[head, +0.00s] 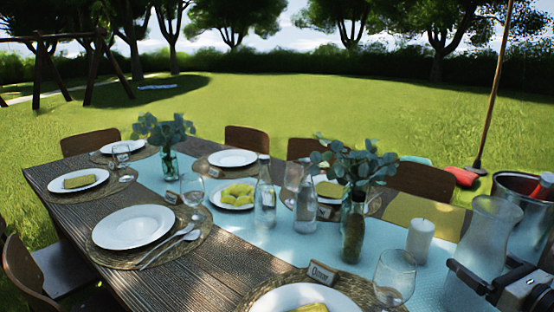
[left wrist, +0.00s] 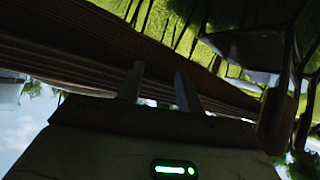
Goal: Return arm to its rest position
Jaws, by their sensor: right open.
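My right gripper (head: 478,280) is at the lower right of the head view, at the near right end of the table (head: 235,262). Its dark fingers overlap the lower part of a clear glass pitcher (head: 492,222) in the picture; I cannot tell whether they touch it. It is open, and I see nothing held. My left gripper (left wrist: 158,88) shows in the left wrist view, its two fingers apart with nothing between them. The dark slatted wood of the table edge (left wrist: 95,45) lies beyond the fingers. The left arm is outside the head view.
A wine glass (head: 394,277), a white candle (head: 419,241) and a metal bucket (head: 515,186) stand near the right gripper. Plates, glass bottles (head: 265,205) and two vases with leaves (head: 353,232) crowd the table. Chairs (head: 27,272) surround it.

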